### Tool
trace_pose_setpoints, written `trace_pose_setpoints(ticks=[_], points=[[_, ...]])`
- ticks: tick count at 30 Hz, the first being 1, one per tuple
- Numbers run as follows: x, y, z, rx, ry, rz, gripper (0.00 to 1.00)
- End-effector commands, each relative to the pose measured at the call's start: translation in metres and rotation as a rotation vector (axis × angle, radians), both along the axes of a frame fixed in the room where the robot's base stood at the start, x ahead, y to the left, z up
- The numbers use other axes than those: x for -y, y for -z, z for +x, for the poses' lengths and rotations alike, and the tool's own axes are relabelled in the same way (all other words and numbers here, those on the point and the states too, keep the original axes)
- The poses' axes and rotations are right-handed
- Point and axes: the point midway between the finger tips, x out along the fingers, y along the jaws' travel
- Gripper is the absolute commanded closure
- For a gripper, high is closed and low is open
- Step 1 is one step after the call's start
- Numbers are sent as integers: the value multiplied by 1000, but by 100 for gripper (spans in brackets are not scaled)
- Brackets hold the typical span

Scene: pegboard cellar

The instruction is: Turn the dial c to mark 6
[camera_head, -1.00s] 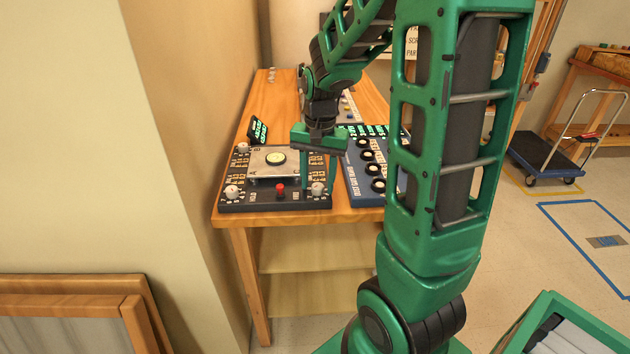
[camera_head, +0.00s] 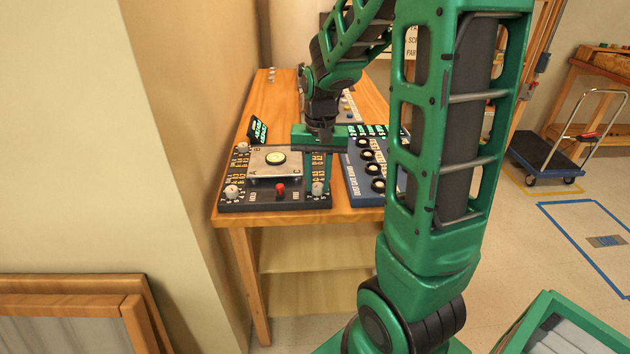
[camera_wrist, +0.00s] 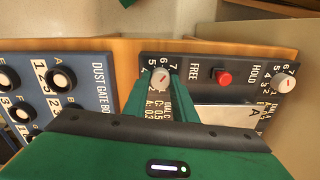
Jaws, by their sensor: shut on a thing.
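Dial c (camera_head: 318,188) is a pale round knob at the near right corner of the dark control panel (camera_head: 262,204). In the wrist view the knob (camera_wrist: 160,78) has a red pointer line slanting to the upper right, towards the 6 and 7 side of its scale. I cannot tell the exact mark. My gripper (camera_head: 318,182) reaches down over the dial. In the wrist view its green fingers (camera_wrist: 159,84) stand on either side of the knob, shut on it. The fingers hide part of the scale and of the printed label below.
A raised metal plate with a round gauge (camera_head: 275,158) is behind. A blue dust gate box (camera_head: 353,185) with several black knobs stands close on the right. The wooden table edge (camera_head: 285,218) is in front.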

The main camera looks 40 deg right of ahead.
Motion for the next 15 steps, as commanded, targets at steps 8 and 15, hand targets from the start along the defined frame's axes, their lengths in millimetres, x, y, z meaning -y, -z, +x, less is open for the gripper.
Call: trace_pose_setpoints(ticks=[8, 15], points=[[-1, -1, 2, 5, -224, 0, 98], [-1, -1, 3, 6, -374, 0, 98]])
